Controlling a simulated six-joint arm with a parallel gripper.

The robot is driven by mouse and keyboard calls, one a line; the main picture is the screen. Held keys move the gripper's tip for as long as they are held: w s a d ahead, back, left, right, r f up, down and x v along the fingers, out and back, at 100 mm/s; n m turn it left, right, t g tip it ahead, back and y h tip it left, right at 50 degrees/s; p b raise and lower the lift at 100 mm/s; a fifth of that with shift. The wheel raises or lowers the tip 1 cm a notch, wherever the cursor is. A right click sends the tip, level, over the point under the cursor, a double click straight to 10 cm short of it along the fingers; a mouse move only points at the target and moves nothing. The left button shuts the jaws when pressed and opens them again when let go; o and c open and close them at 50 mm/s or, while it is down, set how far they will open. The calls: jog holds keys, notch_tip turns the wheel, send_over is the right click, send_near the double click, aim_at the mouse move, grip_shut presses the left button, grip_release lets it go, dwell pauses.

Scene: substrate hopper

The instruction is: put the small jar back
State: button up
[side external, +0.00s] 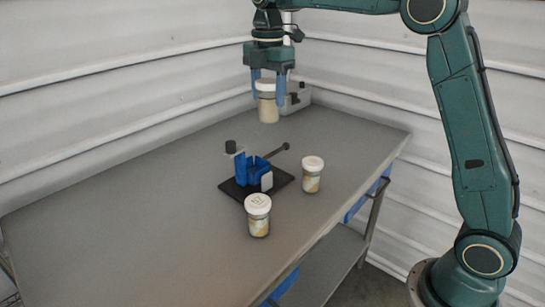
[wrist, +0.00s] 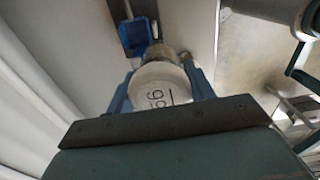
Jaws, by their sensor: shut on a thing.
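My gripper (side external: 268,90) is shut on a white-lidded jar (side external: 267,109) with beige contents. It holds the jar upright in the air, above the back part of the table and the blue fixture. In the wrist view the lid (wrist: 158,90) sits between the two blue fingers and bears dark handwritten marks. Two other white-lidded jars stand upright on the table: a front jar (side external: 259,226) and a right jar (side external: 312,183). I cannot tell for sure from size which one is the small jar.
A blue fixture (side external: 243,168) with a dark lever stands on a black base plate (side external: 229,188); its blue part (wrist: 135,36) shows in the wrist view. A grey box (side external: 298,97) is at the back by the ribbed wall. The grey table (side external: 130,225) is clear at left.

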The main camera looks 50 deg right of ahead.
jog(key=s+f, duration=0.3)
jog(key=s, duration=0.7)
notch_tip(320, 180, down, 16)
jog(key=shift+a, duration=0.4)
jog(key=shift+r, duration=0.1)
jog(key=shift+f, duration=2.1)
jog(key=shift+f, duration=0.15)
jog(key=o, duration=1.2)
